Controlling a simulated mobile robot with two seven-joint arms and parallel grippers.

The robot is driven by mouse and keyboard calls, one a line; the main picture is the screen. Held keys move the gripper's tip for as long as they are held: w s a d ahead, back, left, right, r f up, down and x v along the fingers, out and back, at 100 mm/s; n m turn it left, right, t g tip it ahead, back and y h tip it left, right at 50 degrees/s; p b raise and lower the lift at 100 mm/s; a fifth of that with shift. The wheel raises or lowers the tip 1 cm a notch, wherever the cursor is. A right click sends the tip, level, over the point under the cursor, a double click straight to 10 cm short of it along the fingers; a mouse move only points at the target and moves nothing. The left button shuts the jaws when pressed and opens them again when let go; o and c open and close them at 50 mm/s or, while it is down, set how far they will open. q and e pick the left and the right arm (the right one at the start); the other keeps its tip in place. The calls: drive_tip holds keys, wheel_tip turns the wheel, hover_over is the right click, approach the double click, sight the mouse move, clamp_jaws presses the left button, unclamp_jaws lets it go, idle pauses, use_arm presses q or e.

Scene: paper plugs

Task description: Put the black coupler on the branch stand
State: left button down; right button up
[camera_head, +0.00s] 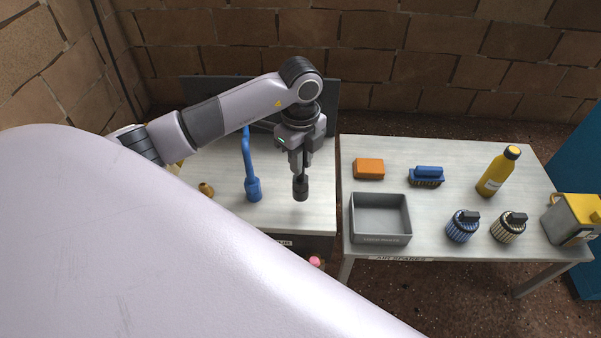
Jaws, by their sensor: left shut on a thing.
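My left gripper (301,165) is above the left table, pointing down and shut on a dark piece, which I take to be the black coupler (300,189). The coupler hangs below the fingers, with a wider lower end; I cannot tell whether it touches the table. To its left stands a blue bent post with a thicker foot (253,188), apart from the coupler. I cannot tell for sure whether this post is the branch stand. My right gripper is not in view.
A small brass piece (206,189) lies left of the blue post. A gap separates the tables.

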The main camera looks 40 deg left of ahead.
sight(300, 179)
use_arm(q)
wheel_tip(300, 179, down, 4)
drive_tip(key=shift+r+b, duration=0.1)
drive_tip(key=shift+b, duration=0.3)
drive_tip(key=shift+f, duration=0.3)
drive_tip(key=c, duration=1.1)
unclamp_jaws()
drive_tip(key=shift+o, duration=0.2)
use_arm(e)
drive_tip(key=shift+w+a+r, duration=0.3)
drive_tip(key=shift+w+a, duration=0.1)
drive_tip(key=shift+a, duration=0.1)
use_arm(q)
drive_tip(key=shift+r, duration=0.15)
